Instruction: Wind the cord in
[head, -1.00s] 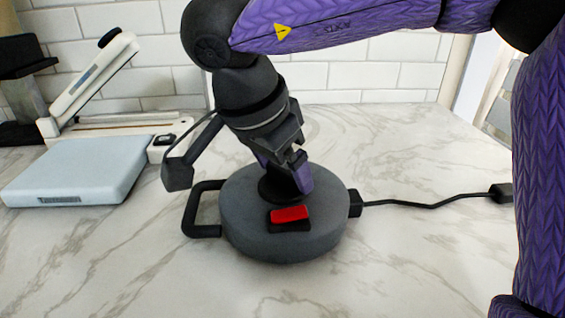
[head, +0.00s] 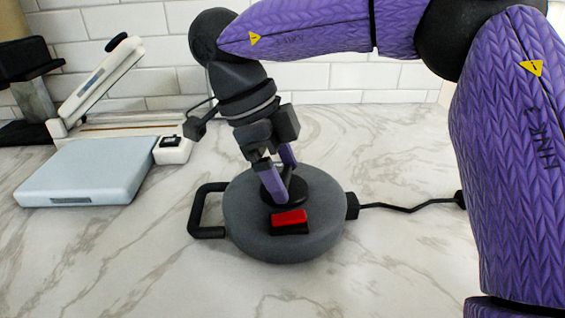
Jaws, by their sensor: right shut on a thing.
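A round grey cord reel (head: 285,243) lies flat on the counter, with a black handle loop (head: 204,232) on its left and a red switch (head: 289,217) on its front top. My right gripper (head: 279,182) reaches down from above, its purple fingers shut on the black round knob (head: 298,188) on top of the reel; the fingers partly hide the knob. A black cord (head: 405,208) leaves the reel's right side and runs right to a black plug (head: 459,199), partly hidden behind my right arm. My left gripper is out of view.
A pale blue flat box-like device (head: 85,172) sits on the left. Behind it is a cream device with a raised lever (head: 95,85). A black object (head: 22,62) stands at the far left. White tiles back the marble counter; its front is clear.

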